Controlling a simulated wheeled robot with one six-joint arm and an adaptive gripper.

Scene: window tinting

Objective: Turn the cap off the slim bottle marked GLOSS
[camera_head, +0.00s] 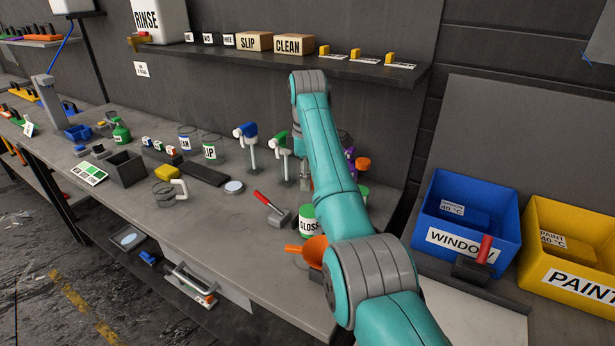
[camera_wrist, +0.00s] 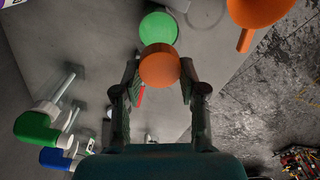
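A container marked GLOSS (camera_head: 308,229), with a white label and green above it, stands on the bench in the head view, partly hidden by my arm. In the wrist view a round orange cap (camera_wrist: 159,67) lies between the fingertips of my gripper (camera_wrist: 160,70). The fingers are apart, one on each side and close to the cap's edge; I cannot tell whether they touch it. A green round top (camera_wrist: 158,30) shows just beyond the cap. The head view hides my gripper behind my arm, so I cannot confirm which bottle bears the orange cap.
An orange funnel (camera_head: 314,251) stands near the bench's front edge, beside the GLOSS container. A red-handled tool (camera_head: 270,206) is to its left. Blue (camera_head: 251,131) and green-headed (camera_head: 278,143) stands are farther back. A blue WINDOW bin (camera_head: 440,205) and a yellow PAINT bin (camera_head: 548,280) are at right.

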